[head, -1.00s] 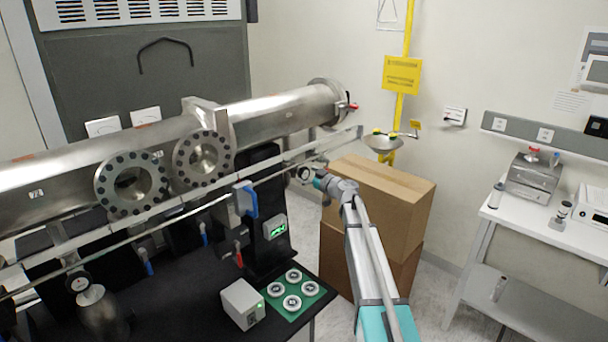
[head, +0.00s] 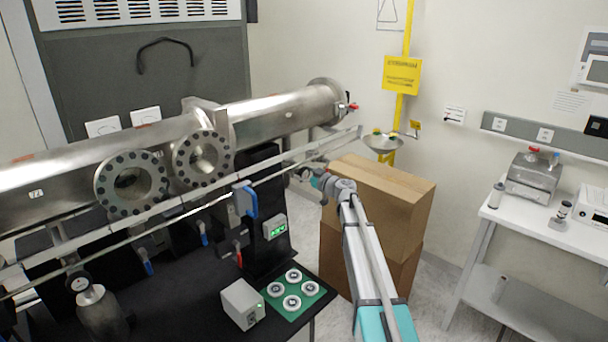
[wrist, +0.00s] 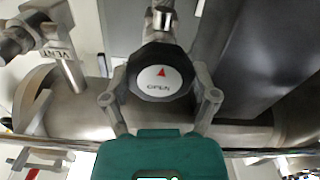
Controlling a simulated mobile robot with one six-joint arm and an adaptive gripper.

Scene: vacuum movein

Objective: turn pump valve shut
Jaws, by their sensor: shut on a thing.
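A black valve knob (wrist: 161,75) fills the middle of the wrist view. Its pale round cap carries a red arrow and the word OPEN. My gripper (wrist: 160,88) has one grey finger on each side of the knob and is shut on it. In the head view my gripper (head: 312,174) is at the right end of the rail in front of the steel tube (head: 275,115). The knob is too small and covered there to make out clearly.
A fitting marked VENT (wrist: 57,52) is close at the upper left of the wrist view. A metal rail (head: 180,205) runs along the tube. Cardboard boxes (head: 395,205) stand just behind and right of my arm. A green tray (head: 300,300) lies on the black bench.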

